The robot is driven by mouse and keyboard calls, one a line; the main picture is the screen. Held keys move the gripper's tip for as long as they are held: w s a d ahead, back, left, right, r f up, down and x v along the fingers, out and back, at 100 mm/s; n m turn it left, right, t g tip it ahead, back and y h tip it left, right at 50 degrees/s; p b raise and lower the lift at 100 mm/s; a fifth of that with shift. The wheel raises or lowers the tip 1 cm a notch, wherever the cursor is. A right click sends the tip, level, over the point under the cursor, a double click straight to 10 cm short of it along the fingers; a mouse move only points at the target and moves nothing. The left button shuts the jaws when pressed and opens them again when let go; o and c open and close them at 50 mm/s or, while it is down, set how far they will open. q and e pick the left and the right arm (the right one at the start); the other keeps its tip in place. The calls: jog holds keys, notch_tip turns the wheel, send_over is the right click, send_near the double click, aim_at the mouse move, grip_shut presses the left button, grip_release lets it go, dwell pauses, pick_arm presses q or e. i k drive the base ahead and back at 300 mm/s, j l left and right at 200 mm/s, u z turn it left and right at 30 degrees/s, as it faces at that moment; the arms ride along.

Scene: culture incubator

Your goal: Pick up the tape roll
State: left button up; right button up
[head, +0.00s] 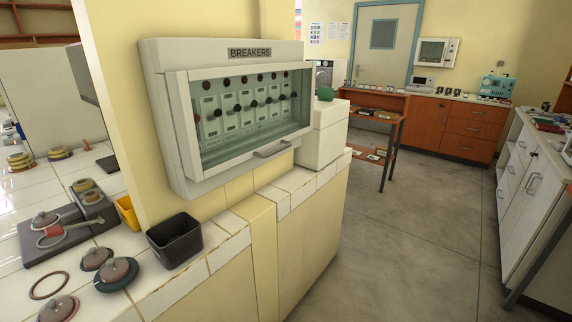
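I cannot make out a tape roll for certain. A thin brown ring (49,285) lies flat on the white tiled counter (160,292) at the lower left. A small red round piece (54,231) sits on a dark grey tray-like block (62,242) behind it; I cannot tell what it is. Round yellow-and-grey items (60,153) stand farther back on the left. Neither of my grippers is in view.
A breaker cabinet (222,53) juts from the yellow wall above the counter. A black bin (174,241) and lidded pots (117,270) stand on the counter. The grey floor (420,220) is open between this counter, an orange-topped table (376,101) and white cabinets (535,190).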

aim_at(83, 184)
jog(key=u, duration=1.8)
jog(key=j+u, duration=0.15)
jog(key=u, duration=0.3)
jog(key=i+j+u, duration=0.1)
jog(key=u, duration=0.4)
jog(key=i+j+u, duration=0.1)
jog(key=u, duration=0.35)
jog(key=i+j+u, duration=0.1)
jog(key=u, duration=0.35)
jog(key=i+j+u, duration=0.1)
jog(key=u, duration=0.35)
jog(key=i+l+z, duration=0.25)
jog(key=i+z, duration=0.65)
jog(key=i+j+z, duration=0.15)
jog(key=i+z, duration=0.3)
jog(key=i, duration=0.15)
jog(key=i+j+z, duration=0.3)
jog(key=i+z, duration=0.15)
jog(key=i+l+z, duration=0.1)
jog(key=i+z, duration=0.15)
jog(key=i, duration=1.6)
jog(key=i+u, duration=0.25)
jog(key=u, duration=0.2)
jog(key=i+u, duration=0.2)
jog(key=u, duration=0.3)
jog(key=i+u, duration=0.25)
jog(key=u, duration=0.2)
jog(key=i+l+u, duration=0.2)
jog(key=u, duration=0.3)
